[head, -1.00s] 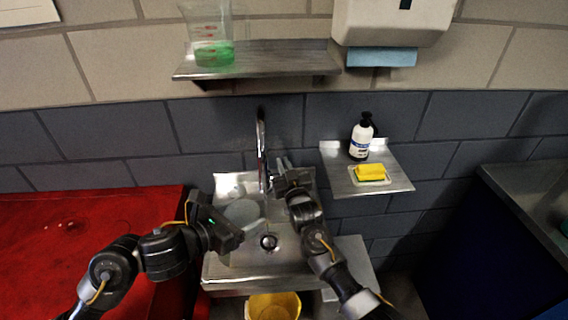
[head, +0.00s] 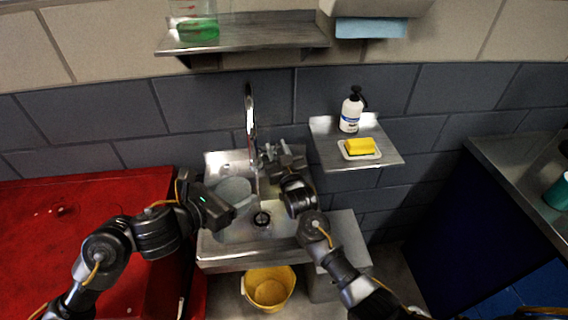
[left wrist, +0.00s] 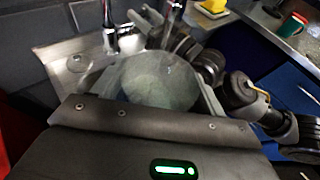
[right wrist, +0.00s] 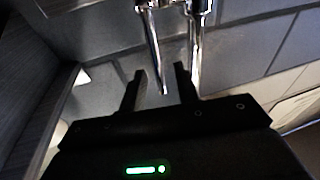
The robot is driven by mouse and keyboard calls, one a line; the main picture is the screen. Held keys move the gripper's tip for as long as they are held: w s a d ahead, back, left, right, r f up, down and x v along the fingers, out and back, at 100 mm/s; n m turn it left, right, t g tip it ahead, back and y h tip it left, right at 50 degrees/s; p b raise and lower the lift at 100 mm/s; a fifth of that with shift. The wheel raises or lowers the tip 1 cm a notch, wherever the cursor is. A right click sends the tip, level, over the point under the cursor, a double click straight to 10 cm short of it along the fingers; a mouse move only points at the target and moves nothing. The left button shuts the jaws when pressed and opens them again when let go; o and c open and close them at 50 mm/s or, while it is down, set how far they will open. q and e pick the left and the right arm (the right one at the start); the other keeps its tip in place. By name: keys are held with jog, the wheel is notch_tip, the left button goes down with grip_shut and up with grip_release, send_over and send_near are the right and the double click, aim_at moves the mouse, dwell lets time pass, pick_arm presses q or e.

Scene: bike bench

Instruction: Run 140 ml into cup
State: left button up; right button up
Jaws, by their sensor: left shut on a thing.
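A pale translucent cup (head: 233,190) is over the left part of the sink basin (head: 237,245). My left gripper (head: 232,211) is shut on it. In the left wrist view the cup (left wrist: 160,80) shows its wide round face; I cannot tell whether it holds water. The chrome tap (head: 250,120) rises behind the basin, to the right of the cup. My right gripper (head: 279,153) is just right of the tap. In the right wrist view its fingers (right wrist: 157,80) are apart, with a chrome tap part (right wrist: 150,45) showing between them; contact cannot be told.
A shelf (head: 250,40) above holds a clear vessel with green liquid (head: 196,30). A small shelf (head: 390,158) at right holds a pump bottle (head: 351,112) and a yellow sponge (head: 360,146). A yellow bucket (head: 268,287) stands below the sink. A red bench (head: 60,230) is left.

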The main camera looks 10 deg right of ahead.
jog(key=v, duration=0.9)
jog(key=shift+r, duration=0.1)
pick_arm(q)
jog(key=w+d, duration=0.5)
jog(key=shift+w+d, duration=0.35)
jog(key=shift+d, duration=0.05)
jog(key=shift+c, duration=0.4)
jog(key=shift+s+a, duration=0.1)
dwell(1.0)
